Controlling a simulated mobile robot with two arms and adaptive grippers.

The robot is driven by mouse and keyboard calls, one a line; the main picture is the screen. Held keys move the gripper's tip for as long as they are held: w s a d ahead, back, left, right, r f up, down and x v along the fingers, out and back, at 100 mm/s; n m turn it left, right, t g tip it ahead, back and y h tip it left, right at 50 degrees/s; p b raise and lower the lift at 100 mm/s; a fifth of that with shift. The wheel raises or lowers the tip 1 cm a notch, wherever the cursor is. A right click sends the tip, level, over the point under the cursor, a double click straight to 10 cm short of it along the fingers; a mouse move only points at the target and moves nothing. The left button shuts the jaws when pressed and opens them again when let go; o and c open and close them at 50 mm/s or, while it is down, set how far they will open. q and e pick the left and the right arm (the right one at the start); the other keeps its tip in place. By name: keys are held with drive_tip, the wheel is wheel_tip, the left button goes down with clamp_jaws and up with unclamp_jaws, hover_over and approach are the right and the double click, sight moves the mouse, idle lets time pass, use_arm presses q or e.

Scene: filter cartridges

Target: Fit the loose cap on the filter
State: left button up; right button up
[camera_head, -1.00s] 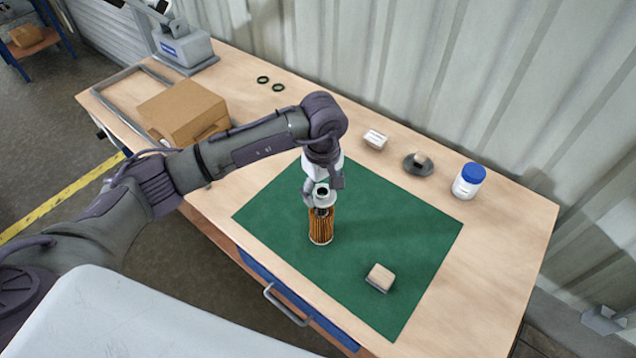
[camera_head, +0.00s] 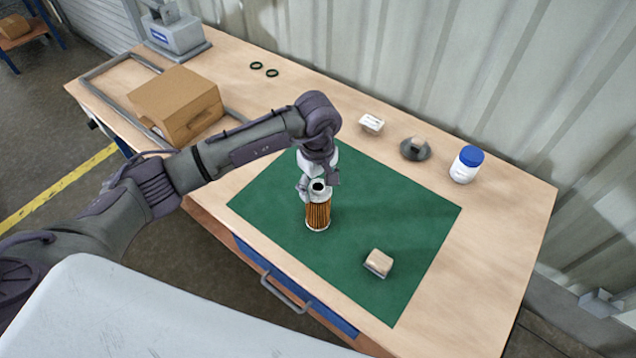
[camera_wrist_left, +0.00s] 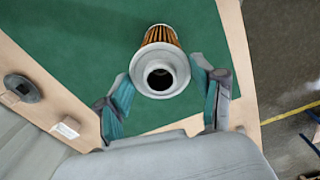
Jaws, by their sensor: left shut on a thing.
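The filter (camera_head: 317,217) is an orange pleated cylinder with a pale bottom rim, standing upright on the green mat (camera_head: 390,205). The pale grey cap (camera_head: 319,187), with a dark round hole in its top, is at the filter's upper end and looks in line with it. My left gripper (camera_head: 312,190) is shut on the cap from above. In the left wrist view the cap (camera_wrist_left: 157,86) lies between the two fingers, with the filter (camera_wrist_left: 160,35) behind it. Whether the cap is fully seated cannot be told. My right gripper is out of view.
A wood-topped block (camera_head: 379,263) lies on the mat at the front right. A cardboard box (camera_head: 178,105) stands left. A white block (camera_head: 371,123), a dark round dish (camera_head: 415,149) and a blue-lidded jar (camera_head: 467,165) line the back. Two dark rings (camera_head: 271,73) lie at the rear.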

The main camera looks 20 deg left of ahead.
use_arm(q)
drive_tip(key=shift+b, duration=0.4)
idle(0.7)
drive_tip(key=shift+b, duration=0.3)
drive_tip(key=shift+f, duration=0.2)
idle(0.7)
drive_tip(key=shift+f+b, duration=0.55)
drive_tip(key=shift+b, duration=0.25)
drive_tip(key=o, duration=1)
drive_tip(key=shift+c, duration=0.2)
wheel_tip(320, 180, up, 12)
